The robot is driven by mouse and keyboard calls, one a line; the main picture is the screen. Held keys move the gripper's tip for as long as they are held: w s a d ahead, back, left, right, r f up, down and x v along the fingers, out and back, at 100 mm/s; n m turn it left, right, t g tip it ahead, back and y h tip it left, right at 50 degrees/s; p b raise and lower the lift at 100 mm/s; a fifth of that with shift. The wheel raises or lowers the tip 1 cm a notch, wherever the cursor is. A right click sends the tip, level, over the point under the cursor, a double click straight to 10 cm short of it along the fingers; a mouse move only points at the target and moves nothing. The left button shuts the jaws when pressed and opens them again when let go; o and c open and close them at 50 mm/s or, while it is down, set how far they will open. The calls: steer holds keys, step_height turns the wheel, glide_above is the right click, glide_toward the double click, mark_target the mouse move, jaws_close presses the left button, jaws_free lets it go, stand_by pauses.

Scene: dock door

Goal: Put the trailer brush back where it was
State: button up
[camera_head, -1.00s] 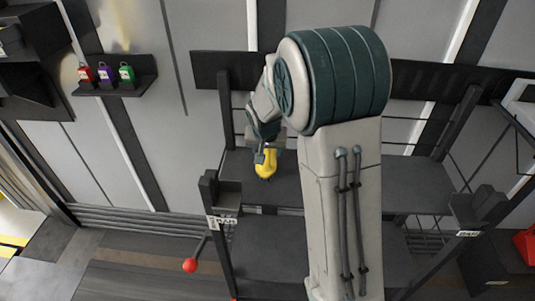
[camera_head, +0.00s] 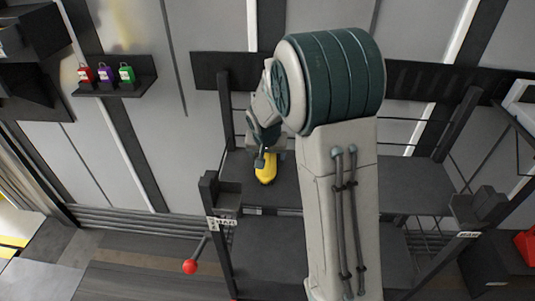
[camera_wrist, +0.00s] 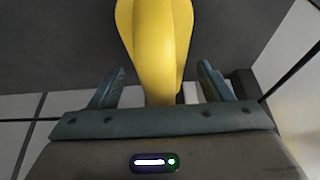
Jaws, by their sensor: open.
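The trailer brush, seen as a yellow body (camera_head: 265,170), is on the dark upper shelf (camera_head: 410,185) of the rack, toward its left end. In the wrist view the yellow brush (camera_wrist: 155,45) runs between the two fingers of my gripper (camera_wrist: 160,88). The fingers stand apart, with a gap on each side of the brush. The bristles are not clearly visible. My arm hides the middle of the shelf.
A small wall shelf (camera_head: 115,88) at the left holds red, purple and green padlock-like items. A lever with a red ball knob (camera_head: 190,267) sticks out at the rack's lower left. A red object (camera_head: 525,245) lies at the right edge. The shelf right of my arm looks clear.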

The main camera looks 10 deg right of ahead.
steer(key=v, duration=1.1)
steer(key=shift+s+r+p, duration=0.15)
steer(key=shift+r+p, duration=0.1)
steer(key=shift+p, duration=0.15)
steer(key=s+n+g+y, duration=0.1)
steer(key=s+n+g, duration=0.1)
steer(key=s, duration=2.2)
steer(key=shift+d+r+n+y, duration=0.3)
steer(key=shift+d+n, duration=0.1)
steer(key=shift+n, duration=0.4)
steer(key=shift+w+r, duration=0.1)
